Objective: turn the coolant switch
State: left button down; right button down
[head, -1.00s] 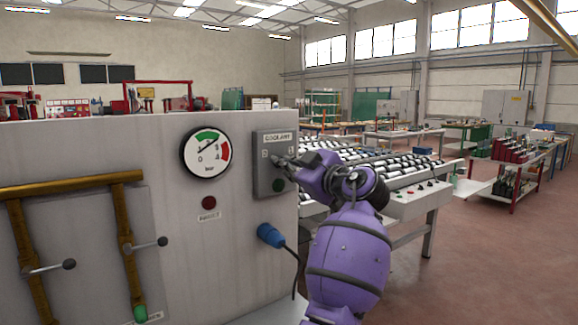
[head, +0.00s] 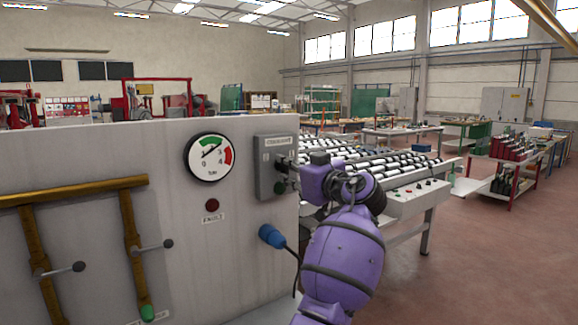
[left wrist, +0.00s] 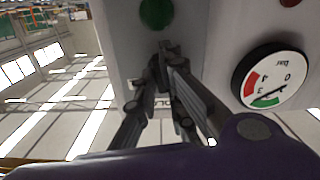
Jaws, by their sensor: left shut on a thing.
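The grey coolant switch box (head: 265,152) is on the right end of the pale machine panel, with a label on top and a dark green button below. My left gripper (head: 283,167) is at the right part of the box face, its purple wrist just to the right. In the left wrist view my left gripper's fingers (left wrist: 167,58) close together on the switch knob, near the green button (left wrist: 157,12). The fingers hide most of the knob, so I cannot tell its setting. My right gripper is not in view.
A round pressure gauge (head: 209,157) is left of the box, with a red fault lamp (head: 212,205) below it. A blue plug (head: 271,236) with a dark cable sticks out below the box. A roller table (head: 405,190) stands behind my arm. Open floor lies to the right.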

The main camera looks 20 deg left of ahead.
pick_arm(q)
jog(key=m+p, duration=0.3)
jog(key=m, duration=0.6)
jog(key=shift+r+m+p, duration=0.15)
jog(key=shift+m+p, duration=0.2)
jog(key=shift+m, duration=0.05)
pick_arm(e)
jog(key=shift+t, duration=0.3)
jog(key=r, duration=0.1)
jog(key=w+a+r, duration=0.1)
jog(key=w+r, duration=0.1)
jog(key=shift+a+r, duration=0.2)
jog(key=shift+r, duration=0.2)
pick_arm(q)
jog(key=c, duration=1.8)
grip_release()
jog(key=shift+c, duration=0.2)
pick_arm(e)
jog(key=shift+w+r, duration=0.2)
